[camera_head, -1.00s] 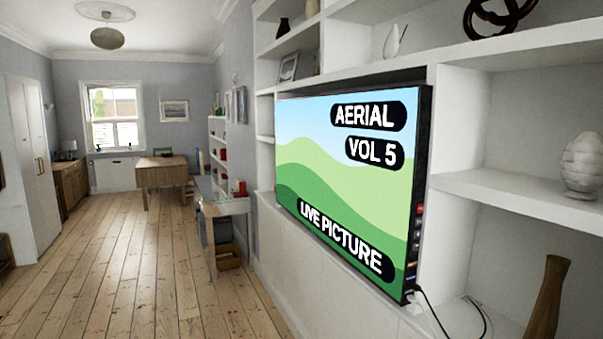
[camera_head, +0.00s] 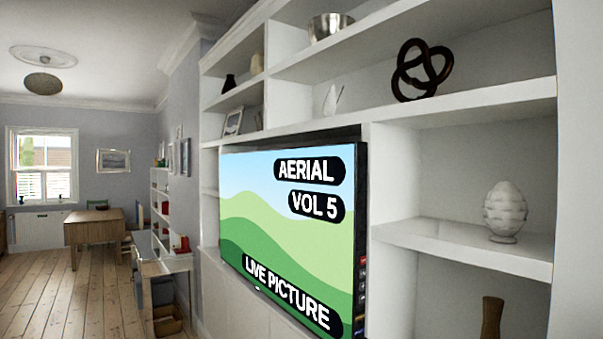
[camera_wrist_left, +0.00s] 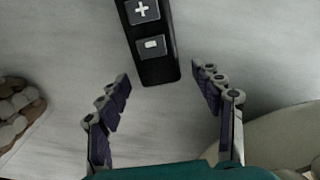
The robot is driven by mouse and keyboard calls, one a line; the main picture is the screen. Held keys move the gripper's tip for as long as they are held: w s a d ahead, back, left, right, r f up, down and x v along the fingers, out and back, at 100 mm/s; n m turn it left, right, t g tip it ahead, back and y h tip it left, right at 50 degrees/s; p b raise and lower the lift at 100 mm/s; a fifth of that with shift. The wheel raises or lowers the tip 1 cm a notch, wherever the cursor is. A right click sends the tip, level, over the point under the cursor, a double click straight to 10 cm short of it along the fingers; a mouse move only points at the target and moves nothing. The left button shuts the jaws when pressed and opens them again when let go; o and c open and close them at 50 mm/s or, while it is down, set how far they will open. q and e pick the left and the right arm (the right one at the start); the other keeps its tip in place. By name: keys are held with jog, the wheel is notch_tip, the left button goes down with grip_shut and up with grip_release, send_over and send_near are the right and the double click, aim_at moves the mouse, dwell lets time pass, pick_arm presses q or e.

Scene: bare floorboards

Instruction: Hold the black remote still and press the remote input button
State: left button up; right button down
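The black remote (camera_wrist_left: 158,70) shows at the top of the left wrist view, its near end toward me. A plus button (camera_wrist_left: 143,11) and a minus button (camera_wrist_left: 151,44) are visible; the rest of it is cut off. My left gripper (camera_wrist_left: 163,85) is open, with its two fingers apart on either side below the remote's near end, and nothing between them. The television (camera_head: 290,230) in the head view shows a green hill picture with the words AERIAL, VOL 5 and LIVE PICTURE. My right gripper is in neither view.
In the left wrist view the remote lies on a pale grey surface (camera_wrist_left: 240,50). A brown lumpy object (camera_wrist_left: 18,112) is at the left edge, and a beige rounded shape (camera_wrist_left: 285,140) at the lower right. White shelves (camera_head: 470,240) surround the television. Open floorboards (camera_head: 60,300) lie at left.

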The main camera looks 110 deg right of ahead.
pick_arm(q)
jog(key=shift+r, duration=0.1)
notch_tip(320, 180, up, 12)
dwell(0.5)
